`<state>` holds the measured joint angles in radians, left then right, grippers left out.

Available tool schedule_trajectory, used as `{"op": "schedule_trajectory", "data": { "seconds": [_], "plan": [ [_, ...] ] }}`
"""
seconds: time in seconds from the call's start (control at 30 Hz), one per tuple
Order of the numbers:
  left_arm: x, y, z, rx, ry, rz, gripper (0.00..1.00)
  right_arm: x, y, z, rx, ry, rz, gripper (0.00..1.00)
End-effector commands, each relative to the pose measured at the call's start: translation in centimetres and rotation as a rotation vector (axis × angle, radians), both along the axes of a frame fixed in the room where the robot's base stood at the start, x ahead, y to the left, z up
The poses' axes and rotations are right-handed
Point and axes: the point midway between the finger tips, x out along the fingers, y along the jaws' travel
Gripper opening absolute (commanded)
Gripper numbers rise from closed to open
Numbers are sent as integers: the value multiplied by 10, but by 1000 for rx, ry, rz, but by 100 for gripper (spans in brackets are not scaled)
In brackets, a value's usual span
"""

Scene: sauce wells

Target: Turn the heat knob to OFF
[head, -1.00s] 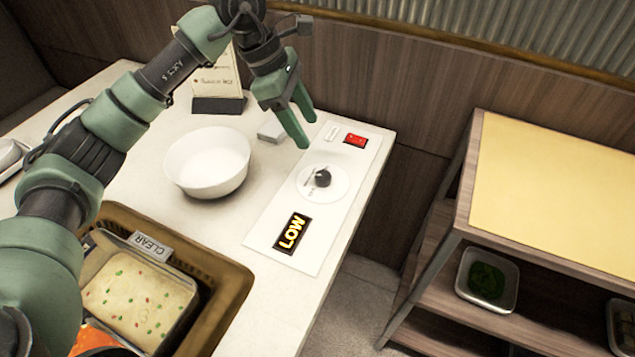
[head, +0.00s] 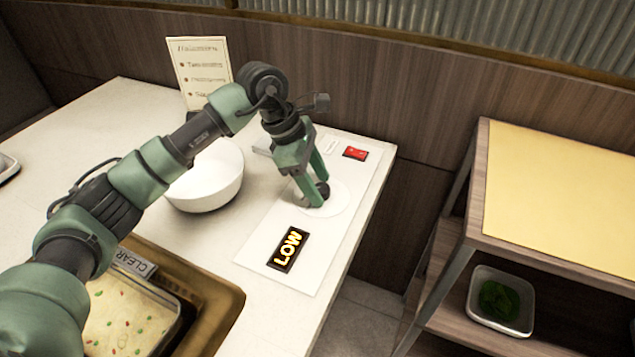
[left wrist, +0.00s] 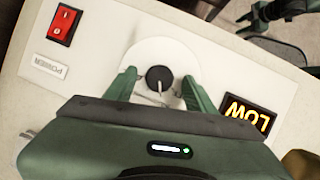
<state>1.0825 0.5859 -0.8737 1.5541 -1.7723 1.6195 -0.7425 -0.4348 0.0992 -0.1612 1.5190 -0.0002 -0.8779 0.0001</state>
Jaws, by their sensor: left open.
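The heat knob (head: 323,189) is a small dark round knob on a white dial on the white control panel (head: 262,236). It also shows in the left wrist view (left wrist: 158,77), with a light pointer line on it. A display (head: 288,249) on the panel reads LOW. My left gripper (head: 321,193) is open at the knob, and in the left wrist view its green fingers stand on either side of the knob with gaps between. The head view partly hides the knob behind a finger.
A red power switch (head: 355,153) sits at the panel's far end. A white bowl (head: 208,180) stands left of the panel, near my left arm. A brown tray (head: 222,312) labelled CLEAR is at the front. A shelf unit (head: 560,190) stands to the right.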

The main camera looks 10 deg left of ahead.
Motion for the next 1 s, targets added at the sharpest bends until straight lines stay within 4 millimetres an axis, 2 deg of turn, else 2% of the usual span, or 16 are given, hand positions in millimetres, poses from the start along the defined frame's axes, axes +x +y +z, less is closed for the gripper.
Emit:
{"op": "schedule_trajectory", "data": {
  "seconds": [0.27, 0.4, 0.47, 0.77, 1.0],
  "plan": [
    [0, -1, -2, 0, -1, 0, 55, 1, 0, 1, -1, -1, 0, 36],
    [0, -1, -2, 0, -1, 0, 16, 1, 0, 1, -1, -1, 0, 36],
    [0, -1, -2, 0, -1, 0, 0, 1, 0, 1, -1, -1, -1, 36],
    [0, 0, -2, 1, -4, 28, 0, 1, 0, 0, -1, 0, 0, 36],
    [-1, 0, -2, 2, -5, 147, 0, 6, 1, 6, 1, -7, -1, 36]
  ]
}}
